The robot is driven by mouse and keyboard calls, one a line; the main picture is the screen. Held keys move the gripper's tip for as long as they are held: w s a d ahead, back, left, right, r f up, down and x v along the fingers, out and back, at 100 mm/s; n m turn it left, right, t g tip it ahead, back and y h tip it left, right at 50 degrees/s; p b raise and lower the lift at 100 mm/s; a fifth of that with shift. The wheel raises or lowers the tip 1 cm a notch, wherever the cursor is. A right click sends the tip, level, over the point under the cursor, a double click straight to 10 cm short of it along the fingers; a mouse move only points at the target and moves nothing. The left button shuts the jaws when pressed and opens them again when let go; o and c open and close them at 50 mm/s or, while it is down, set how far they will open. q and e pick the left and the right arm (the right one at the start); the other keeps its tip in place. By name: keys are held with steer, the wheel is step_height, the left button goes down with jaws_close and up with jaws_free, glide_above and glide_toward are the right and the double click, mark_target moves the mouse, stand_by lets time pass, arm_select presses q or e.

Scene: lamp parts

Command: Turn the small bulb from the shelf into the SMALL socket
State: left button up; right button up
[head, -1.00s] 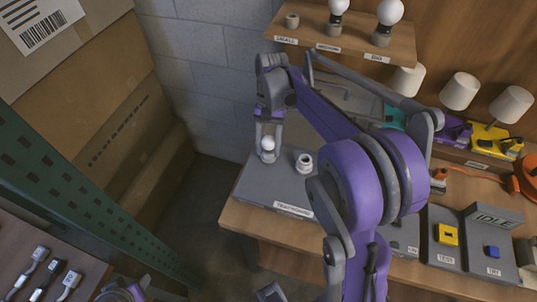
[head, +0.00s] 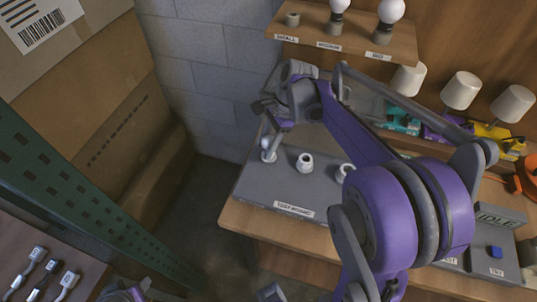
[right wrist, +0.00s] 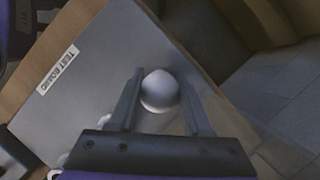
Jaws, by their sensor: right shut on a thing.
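The small white bulb (head: 267,144) stands at the leftmost socket (head: 269,157) of the grey test board (head: 248,185). My right gripper (head: 270,140) is shut on the bulb, reaching down from above. In the right wrist view the bulb's round top (right wrist: 160,91) shows between the two fingers; its base and thread are hidden, so I cannot tell how deep it sits. On the shelf, the holder labelled SMALL (head: 292,19) is empty. My left gripper is not clearly seen.
Two more sockets stand to the right on the board, a middle one (head: 305,162) and one partly behind my arm (head: 344,172). The shelf (head: 345,45) holds a medium bulb (head: 339,6) and a big bulb (head: 391,11). An IDLE display (head: 497,217) stands at the right.

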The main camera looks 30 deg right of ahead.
steer(key=m+t, duration=0.1)
steer(key=m, duration=0.1)
steer(key=shift+w+d+m, duration=0.1)
steer(key=shift+m, duration=0.3)
steer(key=shift+m+t+h, duration=0.4)
steer(key=shift+m, duration=0.7)
steer(key=m+t+h, duration=0.1)
steer(key=m, duration=0.3)
steer(key=shift+w, duration=0.1)
steer(key=o, duration=0.7)
steer(key=shift+d, duration=0.1)
steer(key=o, duration=0.5)
steer(key=shift+w+d+f, duration=0.1)
